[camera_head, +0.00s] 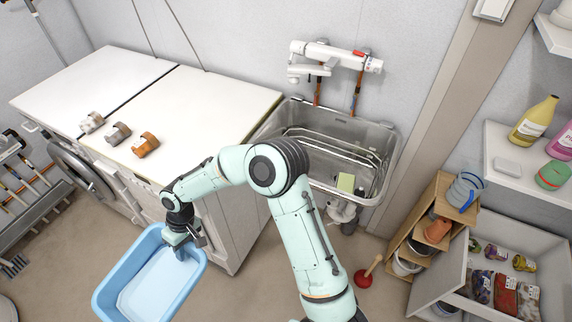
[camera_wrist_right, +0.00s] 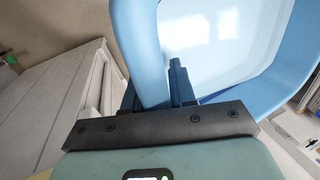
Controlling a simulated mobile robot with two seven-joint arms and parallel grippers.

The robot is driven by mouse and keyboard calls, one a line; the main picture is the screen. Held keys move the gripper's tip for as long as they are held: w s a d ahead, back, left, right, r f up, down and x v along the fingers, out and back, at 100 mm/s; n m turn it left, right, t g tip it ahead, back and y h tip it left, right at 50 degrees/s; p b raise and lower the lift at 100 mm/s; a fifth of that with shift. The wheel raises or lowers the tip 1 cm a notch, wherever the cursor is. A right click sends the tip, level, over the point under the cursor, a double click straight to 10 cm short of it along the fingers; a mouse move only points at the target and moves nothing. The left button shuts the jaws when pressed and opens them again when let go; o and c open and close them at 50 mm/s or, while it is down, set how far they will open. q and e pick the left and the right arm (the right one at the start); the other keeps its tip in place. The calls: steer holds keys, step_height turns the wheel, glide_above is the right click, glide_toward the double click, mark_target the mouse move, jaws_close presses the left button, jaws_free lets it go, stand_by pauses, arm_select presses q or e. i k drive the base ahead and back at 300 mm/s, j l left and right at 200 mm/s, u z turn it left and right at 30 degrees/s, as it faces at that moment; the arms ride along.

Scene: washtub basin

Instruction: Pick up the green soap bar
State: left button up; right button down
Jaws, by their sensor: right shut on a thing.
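A flat yellow-green bar (camera_head: 346,183), which looks like the green soap bar, is in the metal sink basin (camera_head: 385,165), near its front right. My right gripper (camera_head: 184,236) is well to the left of the sink, in front of the white cabinets. It is shut on the rim of a light blue tub (camera_head: 110,287). In the right wrist view, the fingers (camera_wrist_right: 168,88) are on either side of the tub's rim (camera_wrist_right: 150,55). I cannot tell whether the tub rests on the floor. My left gripper is not in view.
A wall faucet (camera_head: 335,57) hangs over the basin. At the right are a wooden step shelf (camera_head: 436,208), an open drawer of packets (camera_head: 545,247) and a bottle shelf (camera_head: 525,187). A red plunger (camera_head: 364,277) stands on the floor.

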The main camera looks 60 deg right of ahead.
mark_target(346, 181)
steer(key=k+l, duration=0.1)
steer(key=l, duration=0.15)
steer(key=k+l, duration=0.15)
steer(key=l+z, duration=0.1)
steer(key=z, duration=0.85)
